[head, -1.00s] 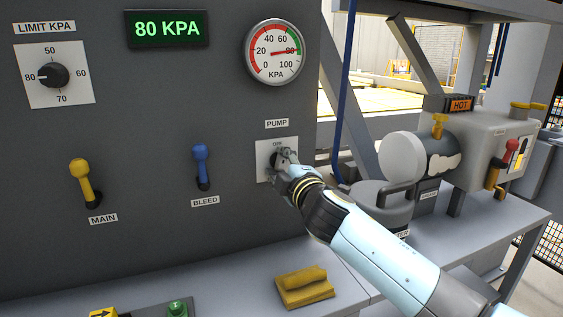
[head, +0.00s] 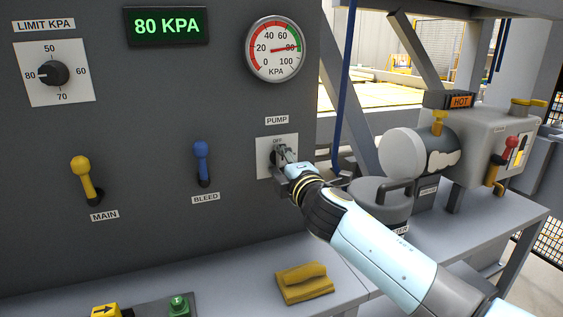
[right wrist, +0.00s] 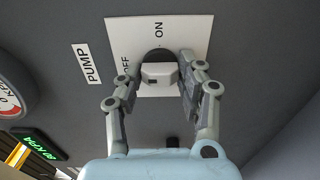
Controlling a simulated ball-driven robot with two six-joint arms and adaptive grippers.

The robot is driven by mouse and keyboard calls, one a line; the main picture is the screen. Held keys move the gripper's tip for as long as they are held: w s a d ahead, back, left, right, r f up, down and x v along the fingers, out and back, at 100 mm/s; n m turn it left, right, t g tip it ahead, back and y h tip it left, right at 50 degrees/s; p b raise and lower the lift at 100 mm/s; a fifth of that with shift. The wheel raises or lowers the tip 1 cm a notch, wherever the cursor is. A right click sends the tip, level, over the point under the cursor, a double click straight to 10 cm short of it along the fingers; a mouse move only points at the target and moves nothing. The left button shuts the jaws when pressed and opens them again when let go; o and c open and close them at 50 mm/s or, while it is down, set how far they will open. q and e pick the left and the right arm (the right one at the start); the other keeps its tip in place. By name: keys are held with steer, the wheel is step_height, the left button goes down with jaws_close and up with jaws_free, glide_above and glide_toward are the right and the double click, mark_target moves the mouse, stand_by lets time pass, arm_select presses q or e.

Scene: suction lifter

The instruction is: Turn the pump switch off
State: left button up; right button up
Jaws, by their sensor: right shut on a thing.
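The pump switch is a dark round knob (head: 274,158) on a white plate (head: 291,142) under the PUMP label. My right gripper (head: 281,155) is at the knob and hides most of it in the head view. In the right wrist view the knob's light grip (right wrist: 159,73) sits between the two fingers of my right gripper (right wrist: 159,78), which is shut on it. The plate (right wrist: 190,34) there shows ON and a partly covered OFF. I cannot make out clearly which word the knob points to. My left gripper is not in view.
The green display (head: 167,27) reads 80 KPA, and the round gauge (head: 274,49) points near 80. A blue bleed lever (head: 201,160) and yellow main lever (head: 82,175) are left of the switch. A folded yellow cloth (head: 304,284) lies on the bench below.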

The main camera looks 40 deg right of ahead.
steer(key=o, duration=1.1)
steer(key=v, duration=1.2)
steer(key=shift+a, duration=0.15)
